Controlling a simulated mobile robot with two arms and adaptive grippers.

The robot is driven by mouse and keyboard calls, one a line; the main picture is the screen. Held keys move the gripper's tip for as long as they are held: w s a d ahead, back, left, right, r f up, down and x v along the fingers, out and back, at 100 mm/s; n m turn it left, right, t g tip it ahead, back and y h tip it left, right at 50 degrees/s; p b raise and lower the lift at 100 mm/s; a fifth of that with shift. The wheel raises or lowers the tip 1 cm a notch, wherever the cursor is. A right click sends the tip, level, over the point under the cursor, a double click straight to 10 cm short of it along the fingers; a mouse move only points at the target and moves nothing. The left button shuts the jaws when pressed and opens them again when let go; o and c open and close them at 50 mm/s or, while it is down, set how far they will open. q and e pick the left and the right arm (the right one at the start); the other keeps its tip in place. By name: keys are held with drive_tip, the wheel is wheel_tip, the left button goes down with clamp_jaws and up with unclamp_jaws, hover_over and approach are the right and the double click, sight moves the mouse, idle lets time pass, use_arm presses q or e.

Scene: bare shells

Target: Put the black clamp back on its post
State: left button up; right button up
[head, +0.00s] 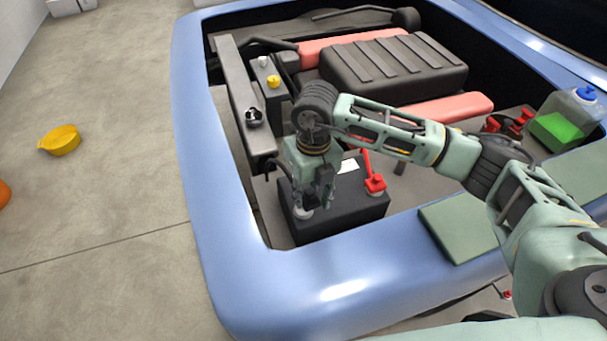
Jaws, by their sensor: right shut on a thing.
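The black battery (335,222) sits in the near left corner of the engine bay. A red clamp (375,184) with a red lead stands at its right side. My right gripper (312,203) points down over the battery's left part and is shut on a small dark thing, likely the black clamp, mostly hidden by the fingers. A pale grey round piece (302,213), perhaps the post, shows just below the fingertips. I cannot tell whether the clamp touches it. My left gripper is out of view.
The blue car body rim (235,240) surrounds the bay. A dark ribbed engine cover (395,65) lies beyond my arm. A dark bar (242,95) runs along the left side. A green pad (460,228) lies on the near rim. A yellow funnel (62,141) is on the floor.

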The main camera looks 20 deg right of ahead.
sight(304, 201)
drive_tip(key=m, duration=0.2)
drive_tip(key=w+m+p, duration=0.1)
drive_tip(key=m, duration=0.2)
drive_tip(key=m+p, duration=0.1)
drive_tip(key=m, duration=0.1)
drive_tip(key=shift+w+a+r, duration=0.2)
drive_tip(key=shift+w+r, duration=0.1)
drive_tip(key=shift+w, duration=0.1)
drive_tip(key=m, duration=0.2)
drive_tip(key=m+p, duration=0.1)
drive_tip(key=shift+w+a+m, duration=0.1)
drive_tip(key=shift+w+m, duration=0.2)
drive_tip(key=shift+m, duration=0.1)
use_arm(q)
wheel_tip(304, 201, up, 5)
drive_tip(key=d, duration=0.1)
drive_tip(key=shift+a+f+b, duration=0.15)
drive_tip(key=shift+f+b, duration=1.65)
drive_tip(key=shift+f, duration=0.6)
use_arm(e)
drive_tip(key=shift+w+f+m, duration=0.1)
drive_tip(key=shift+f+m, duration=0.5)
drive_tip(key=shift+f, duration=1.15)
drive_tip(key=shift+w+f+m, duration=0.1)
drive_tip(key=shift+f+m, duration=0.5)
drive_tip(key=shift+f, duration=1.1)
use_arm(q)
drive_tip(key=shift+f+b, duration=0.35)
use_arm(e)
drive_tip(key=shift+f, duration=0.15)
